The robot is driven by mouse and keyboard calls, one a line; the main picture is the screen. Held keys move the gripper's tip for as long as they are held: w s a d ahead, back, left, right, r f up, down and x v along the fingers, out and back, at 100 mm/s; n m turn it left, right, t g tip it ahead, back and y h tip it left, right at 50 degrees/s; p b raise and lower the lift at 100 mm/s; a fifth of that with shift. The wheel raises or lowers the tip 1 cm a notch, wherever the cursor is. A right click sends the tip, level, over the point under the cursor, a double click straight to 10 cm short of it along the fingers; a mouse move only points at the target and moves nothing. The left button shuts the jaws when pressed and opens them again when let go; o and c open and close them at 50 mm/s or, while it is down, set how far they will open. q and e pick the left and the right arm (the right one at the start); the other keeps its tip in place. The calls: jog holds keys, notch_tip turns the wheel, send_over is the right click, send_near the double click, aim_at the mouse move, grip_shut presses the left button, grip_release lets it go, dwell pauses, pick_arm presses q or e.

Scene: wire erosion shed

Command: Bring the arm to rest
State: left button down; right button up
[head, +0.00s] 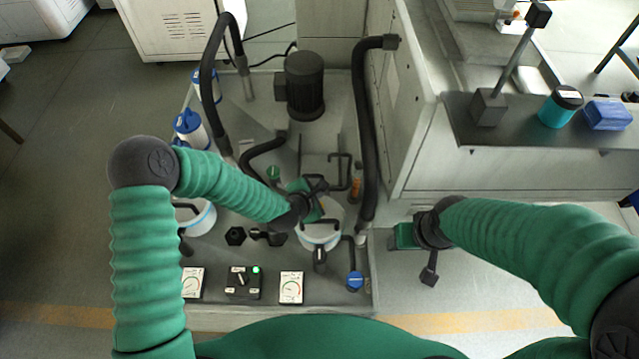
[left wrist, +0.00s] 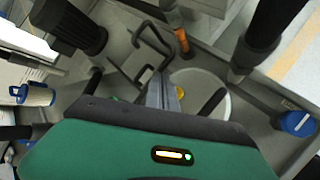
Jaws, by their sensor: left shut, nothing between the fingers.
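My left arm reaches in from the left over the grey machine base. Its gripper (head: 318,186) is above a white round canister (head: 318,238) and is shut with nothing held. In the left wrist view the narrow grey fingers (left wrist: 162,92) are together, beside the canister's pale lid (left wrist: 206,100). I cannot tell the exact gap to the canister or the black bent handle (left wrist: 155,65). My right arm comes in from the right. Its gripper (head: 430,272) hangs over the floor right of the base; its fingers are too small and dark to read.
The base carries a black motor (head: 305,85), thick black hoses (head: 366,130), dials (head: 291,287), a switch box (head: 243,281) with a green light and a blue knob (head: 355,281). A cabinet (head: 420,150) stands behind my right gripper. Floor (head: 60,210) is open at left.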

pick_arm(q)
jog(key=s+a+r+m+g+y, duration=0.2)
jog(key=s+a+r+m, duration=0.4)
jog(key=s+a+m, duration=0.3)
jog(key=s+a+r+m+g+y, duration=0.1)
jog(key=s+a+r+m+g, duration=0.2)
jog(key=s+a+r+m, duration=0.3)
jog(key=s+a+m, duration=0.4)
jog(key=s+m, duration=0.2)
jog(key=m, duration=0.1)
jog(key=shift+r+g+y, duration=0.35)
jog(key=shift+g+y, duration=0.05)
jog(key=shift+a, duration=0.1)
